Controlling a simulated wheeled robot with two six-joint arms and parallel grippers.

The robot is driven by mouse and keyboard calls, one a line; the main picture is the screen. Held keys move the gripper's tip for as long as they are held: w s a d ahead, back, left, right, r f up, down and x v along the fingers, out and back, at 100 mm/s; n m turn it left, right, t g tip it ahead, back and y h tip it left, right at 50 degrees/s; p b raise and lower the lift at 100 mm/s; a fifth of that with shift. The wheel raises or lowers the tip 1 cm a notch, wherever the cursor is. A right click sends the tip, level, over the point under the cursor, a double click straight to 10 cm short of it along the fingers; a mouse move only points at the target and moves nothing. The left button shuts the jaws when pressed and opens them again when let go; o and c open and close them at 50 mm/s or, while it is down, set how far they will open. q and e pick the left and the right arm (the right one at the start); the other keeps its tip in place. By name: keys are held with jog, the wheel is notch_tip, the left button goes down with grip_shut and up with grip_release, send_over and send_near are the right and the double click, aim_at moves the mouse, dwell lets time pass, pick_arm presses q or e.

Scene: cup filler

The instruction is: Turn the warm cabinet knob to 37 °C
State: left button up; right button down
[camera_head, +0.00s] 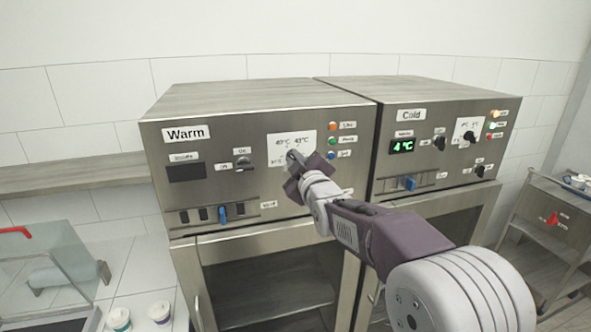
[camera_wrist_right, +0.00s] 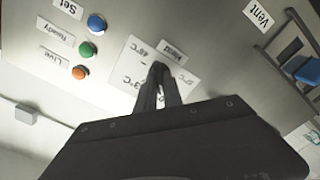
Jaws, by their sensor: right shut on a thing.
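The warm cabinet (camera_head: 190,150) stands at the left, labelled "Warm". In the wrist view the fingertips (camera_wrist_right: 159,70) are shut at the middle of the plate. The knob is hidden by the fingers, so its setting cannot be read. My left gripper is not in view.
The warm cabinet's Inside display (camera_head: 186,172) is dark. A blue vent slider (camera_head: 222,214) sits below. The cold cabinet (camera_head: 440,150) stands to the right, its display reading 4 °C.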

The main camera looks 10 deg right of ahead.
jog(key=shift+f+n+b, duration=0.15)
jog(key=shift+n+b, duration=2.05)
jog(key=shift+b, duration=0.05)
jog(key=shift+f+n+b, duration=0.15)
jog(key=shift+n+b, duration=2.05)
jog(key=c, duration=1.5)
grip_release()
jog(key=shift+r, duration=0.1)
jog(key=shift+s, duration=0.2)
jog(key=s, duration=0.8)
jog(key=shift+s+d+b, duration=0.15)
jog(key=shift+s+b, duration=0.2)
jog(key=shift+s, duration=0.05)
